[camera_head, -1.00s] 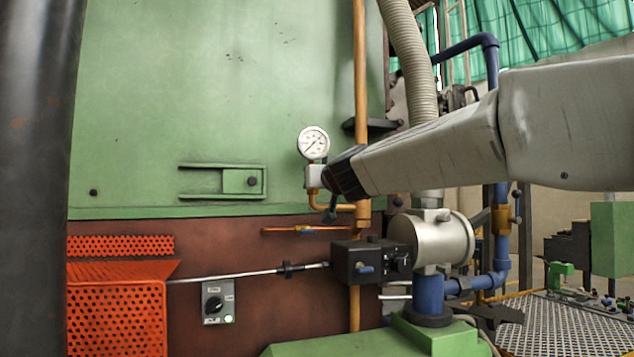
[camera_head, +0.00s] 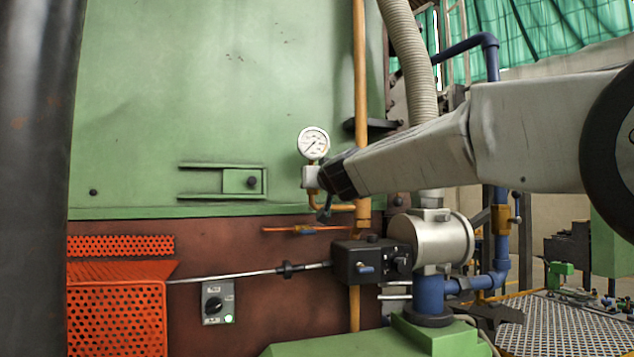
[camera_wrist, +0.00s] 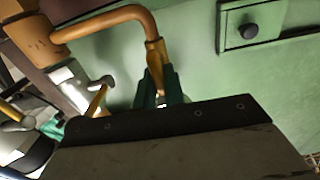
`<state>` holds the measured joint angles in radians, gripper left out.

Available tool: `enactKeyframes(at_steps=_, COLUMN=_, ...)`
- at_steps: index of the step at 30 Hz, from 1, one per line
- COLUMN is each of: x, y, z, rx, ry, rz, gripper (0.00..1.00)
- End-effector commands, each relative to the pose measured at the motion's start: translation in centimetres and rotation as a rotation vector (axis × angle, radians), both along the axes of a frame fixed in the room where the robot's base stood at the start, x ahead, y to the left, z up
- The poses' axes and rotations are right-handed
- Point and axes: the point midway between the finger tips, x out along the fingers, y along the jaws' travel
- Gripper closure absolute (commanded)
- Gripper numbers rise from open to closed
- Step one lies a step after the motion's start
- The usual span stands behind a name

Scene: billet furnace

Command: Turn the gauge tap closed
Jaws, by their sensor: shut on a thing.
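The white-faced round gauge (camera_head: 313,143) stands upright on a pale fitting (camera_head: 309,177) against the green furnace wall. An ochre pipe (camera_head: 333,207) runs from below it to the vertical pipe, and it also shows in the wrist view (camera_wrist: 140,16). My gripper (camera_head: 323,213) is right below and beside the gauge fitting, with its jaws shut on the gauge tap. In the wrist view my teal fingers (camera_wrist: 160,88) close around the tap area at the pipe's end. The tap handle is mostly hidden by my fingers and gripper body, so I cannot tell its angle.
A vertical ochre pipe (camera_head: 361,80) and a ribbed hose (camera_head: 408,45) stand just right of the gauge. A black valve box (camera_head: 370,262) and a grey valve body (camera_head: 443,238) are at lower right.

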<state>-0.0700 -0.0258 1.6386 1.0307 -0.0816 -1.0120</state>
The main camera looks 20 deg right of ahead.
Motion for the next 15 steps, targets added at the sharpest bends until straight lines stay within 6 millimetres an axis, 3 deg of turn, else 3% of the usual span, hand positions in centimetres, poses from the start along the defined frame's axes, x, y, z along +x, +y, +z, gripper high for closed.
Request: enactKeyframes(at_steps=15, x=0.00, y=-0.48, z=-0.15, rx=0.336, ry=0.000, rz=-0.001, gripper=1.00)
